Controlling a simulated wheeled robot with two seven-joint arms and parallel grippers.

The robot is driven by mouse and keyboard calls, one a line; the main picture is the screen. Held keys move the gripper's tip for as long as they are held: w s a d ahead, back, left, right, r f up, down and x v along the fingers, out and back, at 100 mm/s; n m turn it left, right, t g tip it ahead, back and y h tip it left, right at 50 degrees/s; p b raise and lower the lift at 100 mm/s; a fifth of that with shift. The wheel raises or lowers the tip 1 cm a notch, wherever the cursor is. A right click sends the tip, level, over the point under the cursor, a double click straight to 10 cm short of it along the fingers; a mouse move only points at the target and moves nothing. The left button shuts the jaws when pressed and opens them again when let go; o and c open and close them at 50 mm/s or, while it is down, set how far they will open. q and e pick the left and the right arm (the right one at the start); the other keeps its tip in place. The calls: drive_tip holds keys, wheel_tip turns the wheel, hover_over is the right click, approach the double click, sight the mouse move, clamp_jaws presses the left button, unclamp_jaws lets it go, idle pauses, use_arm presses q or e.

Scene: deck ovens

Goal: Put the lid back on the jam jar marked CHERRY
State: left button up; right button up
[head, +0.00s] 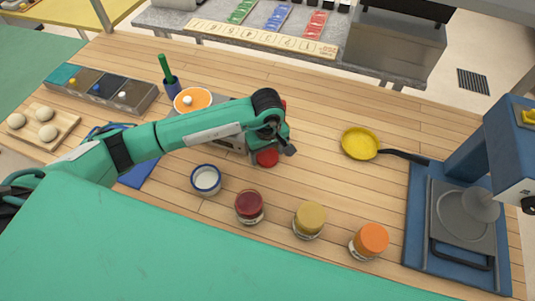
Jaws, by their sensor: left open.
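A row of jars stands near the table's front edge: one with a dark red top (249,206), one with a tan-yellow top (310,217) and one with an orange top (371,240). Their labels are too small to read, so I cannot tell which is CHERRY. A red round piece (267,158), perhaps a lid, shows just below my left gripper (284,148). My left gripper is open, and its arm hides part of the area around it. I cannot tell whether it touches the red piece. My right gripper is not in view.
A blue-rimmed white cup (206,179) stands left of the jars. A yellow pan (360,143) lies to the right, near a blue press (420,220). A compartment box (140,104) and a board with dough balls (62,128) are at the left.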

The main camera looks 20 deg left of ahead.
sight(268, 156)
use_arm(q)
drive_tip(key=c, duration=0.8)
drive_tip(key=shift+r, duration=0.1)
drive_tip(key=shift+r+b, duration=2.55)
drive_tip(key=shift+r, duration=7.4)
